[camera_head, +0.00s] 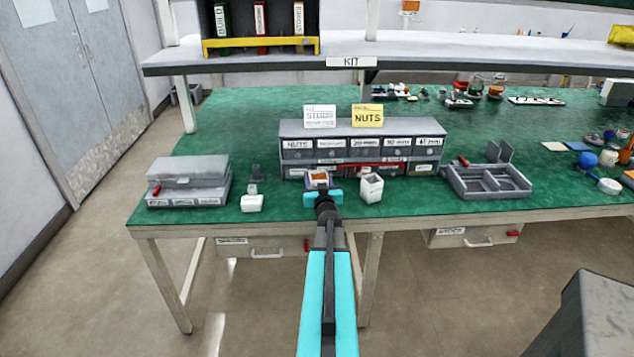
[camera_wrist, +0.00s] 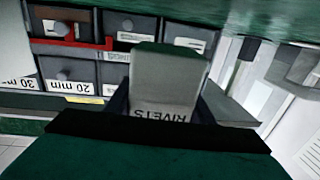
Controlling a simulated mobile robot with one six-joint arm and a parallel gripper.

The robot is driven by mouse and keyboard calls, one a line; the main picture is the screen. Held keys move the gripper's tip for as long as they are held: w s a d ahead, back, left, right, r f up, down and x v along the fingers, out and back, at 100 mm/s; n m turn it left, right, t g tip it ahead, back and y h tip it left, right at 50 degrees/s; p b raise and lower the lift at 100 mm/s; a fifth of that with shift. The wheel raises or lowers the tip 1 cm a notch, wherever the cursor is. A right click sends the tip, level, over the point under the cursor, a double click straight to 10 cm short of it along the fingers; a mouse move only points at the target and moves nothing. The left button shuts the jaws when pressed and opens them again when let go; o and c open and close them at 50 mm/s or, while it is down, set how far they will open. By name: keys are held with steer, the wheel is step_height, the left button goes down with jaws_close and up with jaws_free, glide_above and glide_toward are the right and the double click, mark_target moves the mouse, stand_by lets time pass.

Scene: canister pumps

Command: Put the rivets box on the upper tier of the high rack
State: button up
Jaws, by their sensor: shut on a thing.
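The rivets box (camera_wrist: 165,85) is a small grey box, its RIVETS label upside down in the wrist view. It sits between the dark fingers of my gripper (camera_head: 321,191), which is shut on it. In the head view my gripper is over the front of the green bench, before the drawer cabinet, and hides part of the small bin (camera_head: 317,178) at its tip. A raised grey shelf (camera_head: 420,54) labelled KIT spans above the bench. A dark rack with a yellow rail (camera_head: 261,46) holds several binders on it. I cannot tell which of these is the high rack.
The grey drawer cabinet (camera_head: 362,130) stands behind my gripper with NUTS and STUDS signs on top. A white container (camera_head: 371,188) is close on the right, a small white block (camera_head: 252,203) on the left. A grey divided tray (camera_head: 487,182) lies further right.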

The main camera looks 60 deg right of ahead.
steer(key=shift+w+d, duration=0.1)
steer(key=shift+d, duration=0.05)
steer(key=shift+x, duration=0.9)
steer(key=shift+f+p, duration=0.5)
steer(key=shift+f, duration=1.1)
steer(key=shift+f, duration=0.25)
steer(key=o, duration=1.3)
steer(key=shift+c, duration=0.2)
steer(key=shift+b+v, duration=0.95)
steer(key=shift+v, duration=1.8)
steer(key=shift+b+v, duration=0.4)
steer(key=shift+v, duration=3.95)
steer(key=shift+d+f, duration=0.1)
steer(key=shift+d, duration=0.1)
